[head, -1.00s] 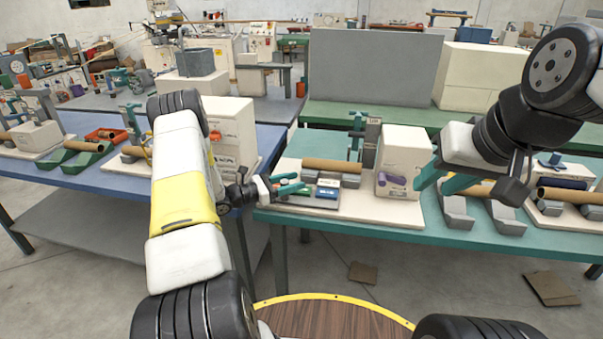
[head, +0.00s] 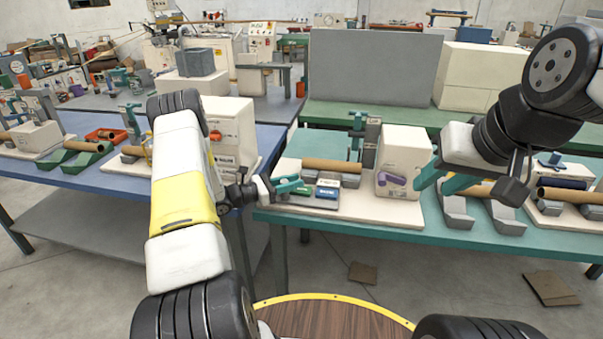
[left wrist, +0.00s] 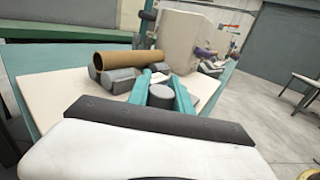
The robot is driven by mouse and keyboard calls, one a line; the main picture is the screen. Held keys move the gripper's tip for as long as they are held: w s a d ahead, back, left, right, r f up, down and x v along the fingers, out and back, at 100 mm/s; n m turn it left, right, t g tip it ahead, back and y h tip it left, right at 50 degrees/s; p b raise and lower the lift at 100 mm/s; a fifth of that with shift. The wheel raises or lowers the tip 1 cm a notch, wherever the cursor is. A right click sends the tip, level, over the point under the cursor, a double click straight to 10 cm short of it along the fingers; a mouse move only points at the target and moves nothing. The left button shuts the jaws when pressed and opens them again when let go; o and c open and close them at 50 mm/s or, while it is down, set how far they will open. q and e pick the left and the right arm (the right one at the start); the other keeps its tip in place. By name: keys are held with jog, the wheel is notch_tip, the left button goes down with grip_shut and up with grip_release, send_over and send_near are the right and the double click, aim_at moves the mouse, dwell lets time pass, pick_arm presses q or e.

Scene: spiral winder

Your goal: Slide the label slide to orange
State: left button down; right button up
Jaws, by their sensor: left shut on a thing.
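The winder with the label slide stands on a cream base board (head: 400,211) on the teal table. The slide's track and any orange mark are hidden or too small to tell. My right gripper (head: 432,186) is open and empty, right of the cream housing.
The cream housing (head: 404,160) with a purple part stands right of the tube. The tube also shows in the left wrist view (left wrist: 128,62). Grey supports (head: 456,210) stand further right. A blue table (head: 60,178) lies to the left, beyond a gap.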

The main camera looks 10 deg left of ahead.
dwell(0.8)
pick_arm(q)
jog(key=d, duration=1.8)
jog(key=shift+s+d, duration=0.2)
jog(key=shift+s, duration=0.15)
jog(key=c, duration=1.1)
grip_release()
jog(key=shift+d, duration=0.15)
jog(key=shift+c, duration=0.2)
jog(key=shift+a, duration=0.25)
jog(key=v, duration=0.7)
jog(key=shift+s+a, duration=0.15)
jog(key=shift+s, duration=0.05)
